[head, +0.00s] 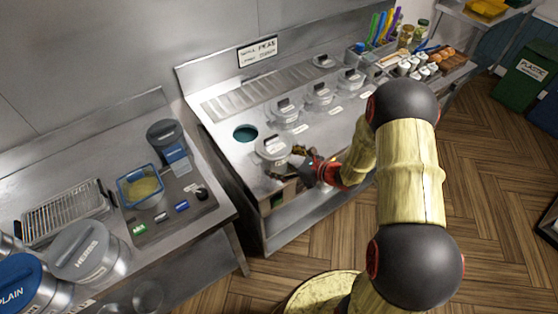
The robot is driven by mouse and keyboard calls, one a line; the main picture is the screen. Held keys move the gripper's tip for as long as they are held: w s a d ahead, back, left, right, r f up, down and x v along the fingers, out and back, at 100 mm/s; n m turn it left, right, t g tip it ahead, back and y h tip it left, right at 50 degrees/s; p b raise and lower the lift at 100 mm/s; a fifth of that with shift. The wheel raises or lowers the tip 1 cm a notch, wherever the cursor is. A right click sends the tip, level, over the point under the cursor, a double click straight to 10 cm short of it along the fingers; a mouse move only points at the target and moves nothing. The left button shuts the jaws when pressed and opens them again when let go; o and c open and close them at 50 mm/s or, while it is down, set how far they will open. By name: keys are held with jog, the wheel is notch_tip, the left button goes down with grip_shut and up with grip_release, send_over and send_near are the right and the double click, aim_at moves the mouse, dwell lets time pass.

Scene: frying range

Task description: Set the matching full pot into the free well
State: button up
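The free well (245,132) is a round, dark teal opening in the steel counter, left of a row of lidded pots. A steel pot with a pale label on its lid (272,147) is just in front of the well, near the counter's front edge. My gripper (291,163) is at the right side of this pot and appears closed on it; the fingertips are small and partly hidden. I cannot read the pot's label or see its contents. A sign (258,51) behind the wells reads PEAS in its upper line.
Several lidded pots, such as the nearest one (285,111), stand right of the well. A ribbed strip (240,95) lies behind. The left counter holds a blue-rimmed container (142,186), a wire rack (64,208) and large canisters (88,251).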

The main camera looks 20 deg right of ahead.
jog(key=shift+d+r, duration=0.1)
jog(key=shift+r, duration=0.15)
jog(key=p+v, duration=0.1)
jog(key=v, duration=1)
jog(key=s+a+r+n+g, duration=0.8)
jog(key=s+a+r+n, duration=0.4)
jog(key=r+n, duration=0.35)
jog(key=s+d+r+n+t+h, duration=0.3)
jog(key=s+d+r+n+h, duration=0.2)
jog(key=s+r+n+h, duration=0.4)
notch_tip(320, 180, up, 3)
jog(key=s+n, duration=0.1)
jog(key=n, duration=0.2)
jog(key=shift+f, duration=0.15)
jog(key=shift+s+n, duration=0.1)
jog(key=shift+n, duration=0.15)
